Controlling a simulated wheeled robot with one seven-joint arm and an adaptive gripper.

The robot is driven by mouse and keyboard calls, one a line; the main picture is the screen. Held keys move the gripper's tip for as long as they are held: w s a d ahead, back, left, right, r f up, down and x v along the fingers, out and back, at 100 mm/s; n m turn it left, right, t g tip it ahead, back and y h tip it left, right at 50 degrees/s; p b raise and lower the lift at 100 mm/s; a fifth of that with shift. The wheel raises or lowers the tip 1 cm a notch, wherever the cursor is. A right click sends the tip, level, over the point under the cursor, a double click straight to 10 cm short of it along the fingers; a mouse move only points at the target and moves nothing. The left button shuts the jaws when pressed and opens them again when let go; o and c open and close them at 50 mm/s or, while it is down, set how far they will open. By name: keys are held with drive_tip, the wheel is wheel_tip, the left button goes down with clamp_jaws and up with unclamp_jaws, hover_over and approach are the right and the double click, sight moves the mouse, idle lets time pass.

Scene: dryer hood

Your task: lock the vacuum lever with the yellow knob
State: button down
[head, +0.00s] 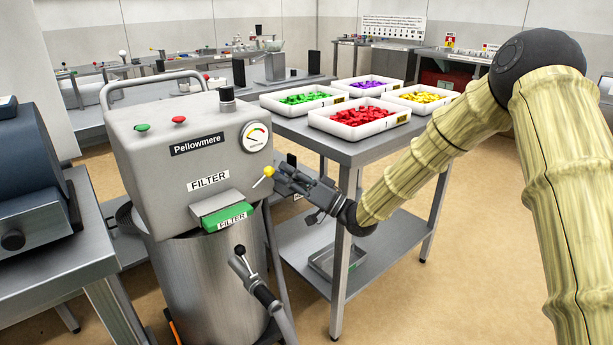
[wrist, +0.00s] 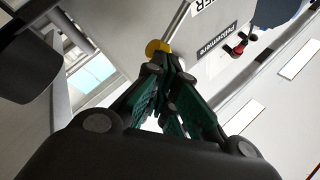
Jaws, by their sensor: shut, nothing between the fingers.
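The vacuum (head: 185,150) is a grey box labelled Pellowmere on a steel drum. Its lever ends in a small yellow knob (head: 269,171) and sticks out from the right side of the box, below the gauge. My gripper (head: 283,174) is just right of the knob with its fingertips close to it. In the wrist view the yellow knob (wrist: 157,47) shows just beyond the fingertips (wrist: 168,62), which are shut with nothing between them. I cannot tell whether the fingertips touch the knob.
A steel table (head: 345,150) behind my gripper holds several white trays of coloured pieces. A green filter drawer (head: 228,217) juts from the vacuum's front, with a black-handled hose end (head: 255,285) below. A dark machine (head: 35,170) stands at left. Floor is open at lower right.

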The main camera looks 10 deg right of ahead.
drive_tip(key=shift+s+a+r+n+g+h+p, duration=1.3)
drive_tip(key=shift+r+n+g+p, duration=0.9)
drive_tip(key=shift+n+p, duration=1.6)
drive_tip(key=s+d+n, duration=0.1)
drive_tip(key=s+d, duration=0.3)
drive_tip(key=d, duration=0.8)
drive_tip(key=shift+s+f, duration=0.4)
drive_tip(key=shift+f, duration=0.05)
drive_tip(key=shift+d, duration=0.1)
